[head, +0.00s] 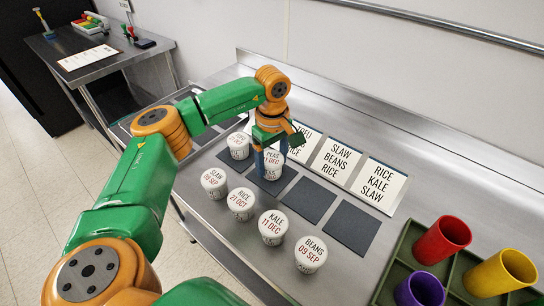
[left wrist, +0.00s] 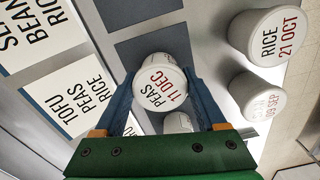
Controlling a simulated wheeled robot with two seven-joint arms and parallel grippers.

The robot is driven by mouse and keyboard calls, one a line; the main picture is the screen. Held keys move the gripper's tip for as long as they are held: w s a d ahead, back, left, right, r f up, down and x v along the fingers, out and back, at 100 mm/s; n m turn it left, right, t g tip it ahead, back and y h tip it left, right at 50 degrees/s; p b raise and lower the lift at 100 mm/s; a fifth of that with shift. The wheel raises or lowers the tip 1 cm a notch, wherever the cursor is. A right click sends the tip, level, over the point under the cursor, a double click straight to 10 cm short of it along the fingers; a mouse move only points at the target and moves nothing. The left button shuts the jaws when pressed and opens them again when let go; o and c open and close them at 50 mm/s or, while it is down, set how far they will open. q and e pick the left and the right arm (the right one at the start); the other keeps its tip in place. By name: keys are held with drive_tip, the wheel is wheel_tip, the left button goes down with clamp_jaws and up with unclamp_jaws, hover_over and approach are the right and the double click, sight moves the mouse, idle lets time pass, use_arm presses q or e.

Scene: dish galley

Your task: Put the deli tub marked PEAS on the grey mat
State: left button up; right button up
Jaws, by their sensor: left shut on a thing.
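The white deli tub marked PEAS 11 DEC (head: 273,158) is upright between the blue fingers of my left gripper (head: 271,164), which is shut on it. Its lid also shows in the left wrist view (left wrist: 160,82), between both fingers (left wrist: 158,92). The tub is at the second dark grey mat from the left (head: 284,180) in the head view; I cannot tell whether it touches the mat. Another dark grey mat (head: 311,200) lies bare to its right, and a further one (head: 351,228) is bare too. My right gripper is not in view.
Tubs marked SLAW (head: 214,181), RICE (head: 241,202), KALE (head: 272,226) and BEANS (head: 310,252) stand in front of the mats. Another tub (head: 238,143) stands left of the gripper. Printed cards (head: 334,160) lie behind. A green crate (head: 395,262) with coloured cups is at right.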

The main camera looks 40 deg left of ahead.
sight(272, 158)
use_arm(q)
drive_tip(key=shift+f+b, duration=0.3)
drive_tip(key=shift+f, duration=0.05)
drive_tip(key=o, duration=1.4)
drive_tip(key=shift+r, duration=0.35)
wheel_tip(272, 158, up, 12)
drive_tip(key=shift+f, duration=0.15)
